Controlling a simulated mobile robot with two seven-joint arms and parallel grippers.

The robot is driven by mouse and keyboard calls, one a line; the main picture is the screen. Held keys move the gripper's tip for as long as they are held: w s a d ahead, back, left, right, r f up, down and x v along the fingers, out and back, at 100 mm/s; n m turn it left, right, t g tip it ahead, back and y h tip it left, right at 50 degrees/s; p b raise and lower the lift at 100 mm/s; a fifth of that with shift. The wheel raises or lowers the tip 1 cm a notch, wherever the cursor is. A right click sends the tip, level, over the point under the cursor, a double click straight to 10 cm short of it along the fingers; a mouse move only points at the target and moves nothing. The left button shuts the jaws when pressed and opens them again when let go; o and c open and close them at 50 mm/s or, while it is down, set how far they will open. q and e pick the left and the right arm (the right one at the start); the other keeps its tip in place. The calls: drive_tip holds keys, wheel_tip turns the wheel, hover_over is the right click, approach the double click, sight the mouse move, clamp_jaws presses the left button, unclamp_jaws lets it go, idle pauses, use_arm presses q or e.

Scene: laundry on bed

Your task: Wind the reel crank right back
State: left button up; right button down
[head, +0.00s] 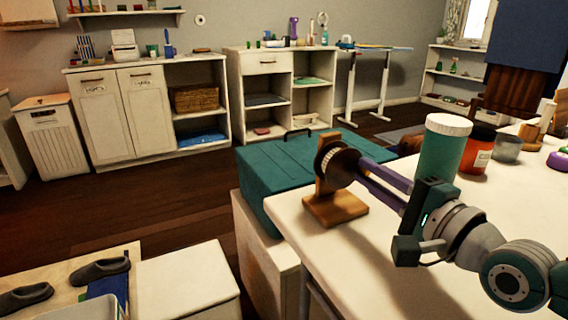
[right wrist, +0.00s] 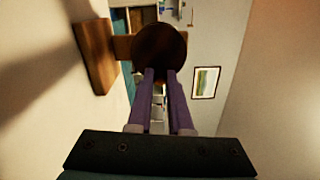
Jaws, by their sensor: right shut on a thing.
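The reel stands on the white table (head: 285,205), near its left end. It has a wooden stand (head: 335,208), a pale ribbed spool (head: 329,158) and a dark round disc (head: 344,168) on the side facing my gripper. My right gripper (head: 363,171) reaches in from the right with two purple fingers, their tips at the disc. In the right wrist view the fingers (right wrist: 160,75) run close together up to the disc (right wrist: 160,45), with the wooden base (right wrist: 95,55) at the left. The fingers are shut on the crank's handle, which they hide. My left gripper is not in view.
A green-and-white jar (head: 444,150), an orange-red jar (head: 477,150) and a grey cup (head: 507,149) stand on the table behind my right arm. A teal chest (head: 275,172) with a black handle is just beyond the reel. The tabletop in front of the reel is clear.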

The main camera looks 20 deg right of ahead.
drive_tip(key=c, duration=0.8)
unclamp_jaws()
drive_tip(key=shift+c, duration=0.2)
drive_tip(key=shift+s, duration=0.55)
drive_tip(key=s, duration=0.3)
drive_tip(key=s+p, duration=0.1)
drive_tip(key=s, duration=0.2)
drive_tip(key=s+p, duration=0.1)
drive_tip(key=s, duration=0.2)
drive_tip(key=shift+d, duration=0.35)
drive_tip(key=shift+w, duration=0.1)
